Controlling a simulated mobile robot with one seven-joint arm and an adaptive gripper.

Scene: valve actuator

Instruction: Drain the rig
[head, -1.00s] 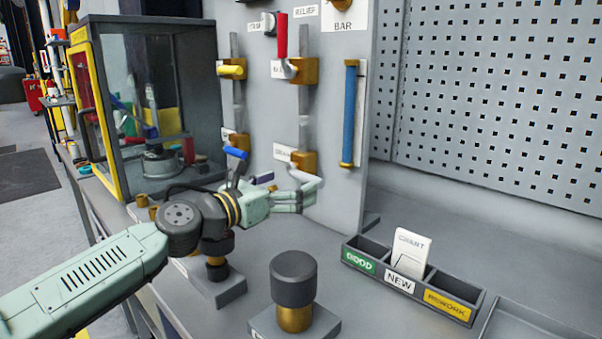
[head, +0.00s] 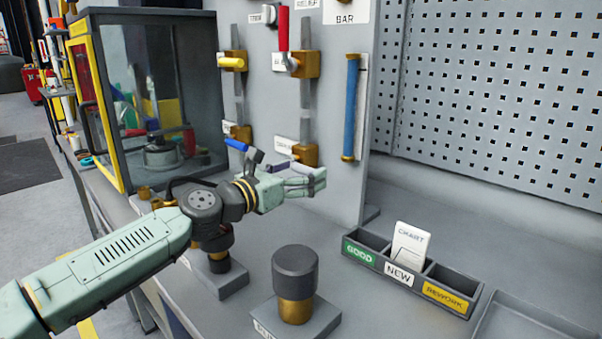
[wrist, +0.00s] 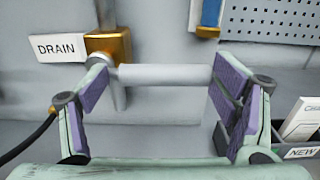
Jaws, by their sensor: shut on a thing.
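The drain valve has a brass body (wrist: 108,46) beside a white DRAIN label (wrist: 60,47). Its pale grey lever handle (wrist: 165,74) points sideways to the right in the wrist view. My gripper (wrist: 163,85) has its two purple-padded fingers at either end of the handle, the left one by the brass body and the right one by the free tip. It is shut on the handle. In the head view my gripper (head: 305,178) is low on the panel, just below the brass drain body (head: 305,154), and mostly hides the handle.
Above are a red lever (head: 283,28) pointing up and a yellow lever (head: 232,63). A blue lever (head: 236,145) is left of the drain valve. A blue sight tube (head: 351,108) is at right. A black-capped brass fitting (head: 295,275) and a sorting tray (head: 450,275) stand on the bench.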

